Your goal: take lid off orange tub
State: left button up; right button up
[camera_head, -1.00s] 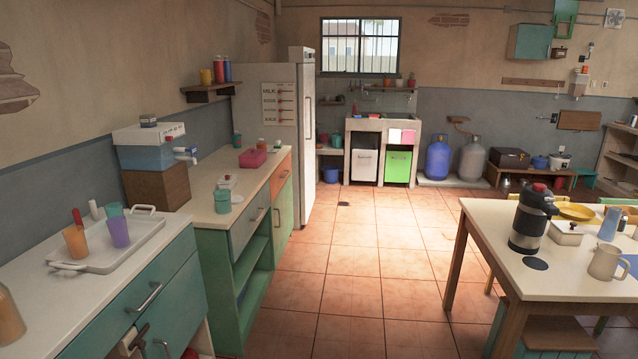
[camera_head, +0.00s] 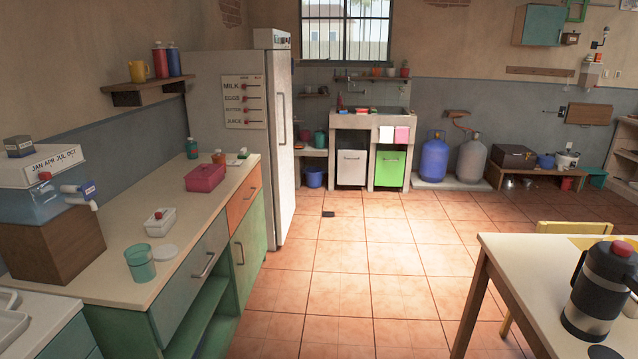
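No clearly orange tub with a lid shows in this view. A small orange-brown jar or pot (camera_head: 219,157) stands toward the far end of the left counter (camera_head: 205,215); it is too small to tell whether it has a lid. A pink rectangular tub (camera_head: 205,178) sits nearer on the same counter. Closer still are a small white box with a red knob (camera_head: 160,222), a teal cup (camera_head: 140,263) and a flat white disc (camera_head: 165,252) beside the cup. Neither of my grippers is in view.
A blue-and-white dispenser (camera_head: 42,190) stands on a wooden block at left. A fridge (camera_head: 240,130) stands behind the counter. A table (camera_head: 530,290) with a black flask (camera_head: 600,290) is at right. The tiled floor (camera_head: 350,275) between counter and table is clear.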

aim_at(218, 154)
jog(key=i, duration=2)
